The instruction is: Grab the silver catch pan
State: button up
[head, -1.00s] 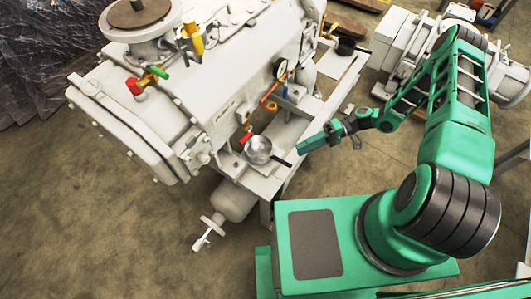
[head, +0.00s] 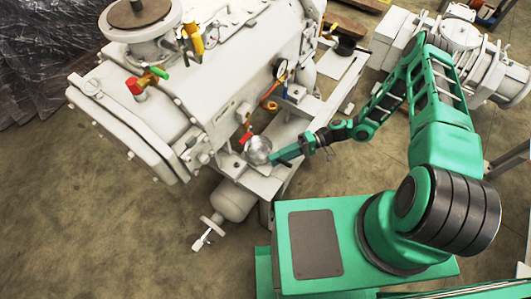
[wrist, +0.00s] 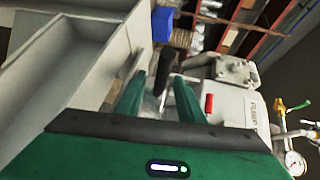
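The silver catch pan (head: 258,149) is a small round bowl on the pale ledge beside the white pump. Its dark handle points right toward my gripper (head: 278,157), whose green fingers cover most of the handle in the head view. In the wrist view, my gripper (wrist: 157,85) has its two green fingers apart. A black handle (wrist: 163,66) shows between and just past the fingertips. The fingers do not look closed on it, but the exact depth is hard to tell.
The large white pump (head: 235,85) stands directly behind the pan. A dark cup (head: 346,46) stands on the ledge farther back.

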jog(key=shift+s+a+f, duration=0.1)
jog(key=shift+a, duration=0.3)
grip_shut()
